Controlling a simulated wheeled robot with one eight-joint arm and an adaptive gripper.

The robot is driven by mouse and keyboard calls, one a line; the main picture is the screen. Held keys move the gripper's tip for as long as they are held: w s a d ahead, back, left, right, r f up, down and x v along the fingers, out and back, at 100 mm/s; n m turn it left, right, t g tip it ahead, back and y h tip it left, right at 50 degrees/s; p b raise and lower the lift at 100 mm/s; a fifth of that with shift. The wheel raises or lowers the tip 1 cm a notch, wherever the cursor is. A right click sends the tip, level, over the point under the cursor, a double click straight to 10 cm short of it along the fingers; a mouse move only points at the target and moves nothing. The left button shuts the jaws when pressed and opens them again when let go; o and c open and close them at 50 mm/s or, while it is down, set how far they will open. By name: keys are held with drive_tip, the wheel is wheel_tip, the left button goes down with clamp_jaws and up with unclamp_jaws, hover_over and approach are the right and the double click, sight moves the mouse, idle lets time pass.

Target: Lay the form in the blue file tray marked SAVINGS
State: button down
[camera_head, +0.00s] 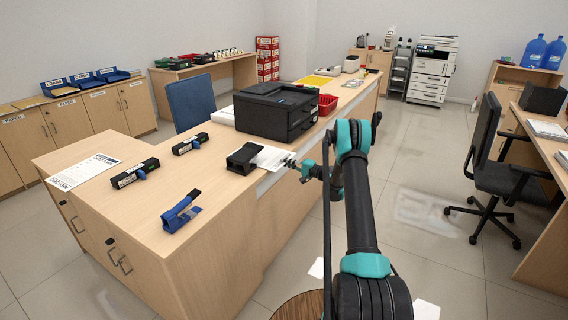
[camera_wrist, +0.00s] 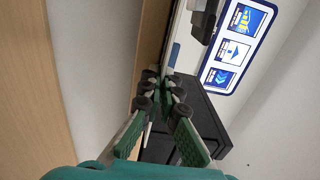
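A white printed sheet (camera_head: 272,157), likely the form, lies on the counter beside a black desk device (camera_head: 243,158) and reaches toward the counter's edge. My gripper (camera_head: 290,161) is at the sheet's right end. In the wrist view the fingertips (camera_wrist: 159,80) come close together; whether they pinch the sheet is unclear. Blue file trays stand on the back-left cabinets: left (camera_head: 58,88), middle (camera_head: 86,81), right (camera_head: 112,75). The left label seems to read LOANS; I cannot read SAVINGS on any tray.
A black printer (camera_head: 276,110) and a red basket (camera_head: 327,104) stand on the counter behind the sheet. A black office chair (camera_head: 490,170) stands right; floor between is open.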

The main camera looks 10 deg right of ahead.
drive_tip(key=shift+r, duration=1.35)
drive_tip(key=shift+d, duration=0.1)
drive_tip(key=s+d+r, duration=0.5)
drive_tip(key=s+d, duration=0.3)
drive_tip(key=d, duration=0.3)
drive_tip(key=shift+s, duration=0.15)
drive_tip(key=shift+d, duration=0.1)
